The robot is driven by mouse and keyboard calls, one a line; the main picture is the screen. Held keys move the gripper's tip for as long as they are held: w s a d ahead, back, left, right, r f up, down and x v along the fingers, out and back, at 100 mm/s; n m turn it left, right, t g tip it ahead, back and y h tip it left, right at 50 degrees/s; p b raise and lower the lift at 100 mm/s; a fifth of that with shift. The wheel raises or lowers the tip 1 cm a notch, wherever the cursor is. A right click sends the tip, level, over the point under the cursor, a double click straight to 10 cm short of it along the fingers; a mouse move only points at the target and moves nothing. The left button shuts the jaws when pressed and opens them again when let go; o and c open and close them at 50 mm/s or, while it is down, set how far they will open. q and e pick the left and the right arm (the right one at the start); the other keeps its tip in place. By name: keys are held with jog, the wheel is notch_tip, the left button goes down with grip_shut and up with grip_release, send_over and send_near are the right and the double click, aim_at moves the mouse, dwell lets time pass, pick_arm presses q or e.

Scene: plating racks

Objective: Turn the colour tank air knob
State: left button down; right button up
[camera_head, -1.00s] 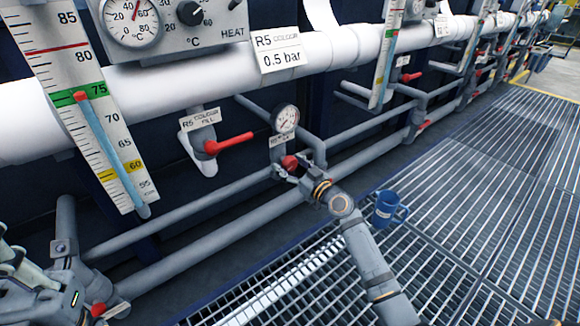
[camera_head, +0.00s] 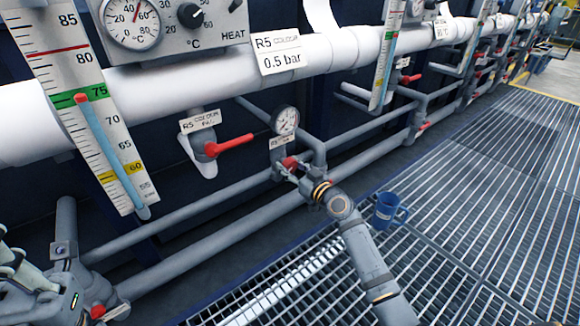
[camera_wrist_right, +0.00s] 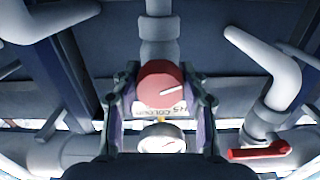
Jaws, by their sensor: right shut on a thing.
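The colour tank air knob is a round red knob (camera_head: 290,162) below a small gauge (camera_head: 286,120) on the grey pipework. In the right wrist view the knob (camera_wrist_right: 161,85) sits between my two finger pads, with its white pointer line running right and slightly up. My right gripper (camera_wrist_right: 160,92) is shut on it; in the head view the gripper (camera_head: 289,170) partly covers the knob. The gauge (camera_wrist_right: 161,139) also shows below the knob in the wrist view. Grey parts at the lower left edge (camera_head: 30,282) seem to be my left gripper; its fingers are unclear.
A red lever valve (camera_head: 230,144) under the R5 colour fill label (camera_head: 200,121) stands to the left; its lever (camera_wrist_right: 258,151) shows in the wrist view. A level scale (camera_head: 95,110) hangs at the left.

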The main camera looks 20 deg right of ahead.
jog(key=m, duration=0.5)
jog(key=shift+p, duration=0.35)
jog(key=m+p, duration=0.1)
jog(key=m, duration=0.5)
jog(key=shift+a, duration=0.1)
jog(key=shift+m, duration=0.3)
jog(key=o, duration=1.2)
jog(key=shift+c, duration=0.2)
jog(key=v, duration=1.2)
jog(key=shift+r, duration=0.1)
